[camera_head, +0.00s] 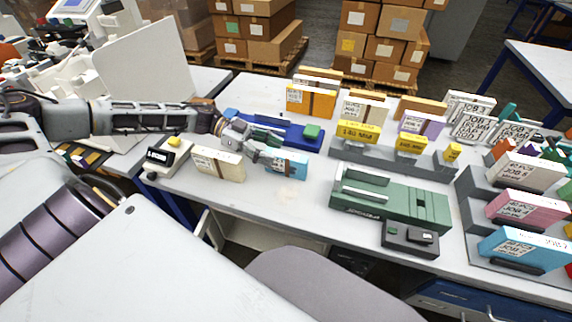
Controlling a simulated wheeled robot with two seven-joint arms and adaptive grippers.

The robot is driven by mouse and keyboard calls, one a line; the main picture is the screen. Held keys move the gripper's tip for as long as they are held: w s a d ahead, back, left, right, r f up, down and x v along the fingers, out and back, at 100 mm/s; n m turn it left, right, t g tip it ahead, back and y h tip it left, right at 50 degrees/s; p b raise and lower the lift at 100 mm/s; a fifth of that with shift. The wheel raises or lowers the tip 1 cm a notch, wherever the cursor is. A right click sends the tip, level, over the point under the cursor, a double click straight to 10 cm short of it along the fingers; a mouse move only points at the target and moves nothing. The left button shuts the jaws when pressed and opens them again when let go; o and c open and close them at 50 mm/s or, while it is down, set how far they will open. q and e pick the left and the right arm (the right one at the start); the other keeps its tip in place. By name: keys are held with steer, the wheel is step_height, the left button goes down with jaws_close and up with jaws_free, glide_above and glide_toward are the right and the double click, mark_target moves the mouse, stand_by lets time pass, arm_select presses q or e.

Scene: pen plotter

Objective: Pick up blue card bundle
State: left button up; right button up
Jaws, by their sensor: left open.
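A small blue card bundle (290,166) with a white label stands upright on the table, left of centre. My left gripper (266,150) is open, with its fingertips at the bundle's left end. They partly cover that end, and I cannot tell whether they touch it. A larger light-blue bundle (525,246) with a job label sits in the rack at the right. My right gripper is not in view.
A cream bundle (218,164) and a small scale-like device (165,158) stand left of the blue bundle. A blue device (305,136) lies behind it. A green machine (388,202) stands to the right. Orange bundles (310,102) stand farther back. Bare table lies in front.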

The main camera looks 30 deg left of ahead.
mark_target(286, 155)
arm_select(q)
steer(key=shift+w+d+f, duration=0.1)
steer(key=shift+d+f, duration=0.05)
steer(key=shift+d, duration=0.35)
steer(key=shift+b+x, duration=0.5)
steer(key=shift+x, duration=0.55)
steer(key=shift+w+d+f, duration=0.2)
steer(key=shift+w+d, duration=0.05)
steer(key=shift+d, duration=0.35)
steer(key=shift+w+d+f, duration=0.1)
steer(key=shift+d, duration=0.2)
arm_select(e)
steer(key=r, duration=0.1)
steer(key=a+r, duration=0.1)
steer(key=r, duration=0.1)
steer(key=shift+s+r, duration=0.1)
arm_select(q)
steer(key=shift+c, duration=0.2)
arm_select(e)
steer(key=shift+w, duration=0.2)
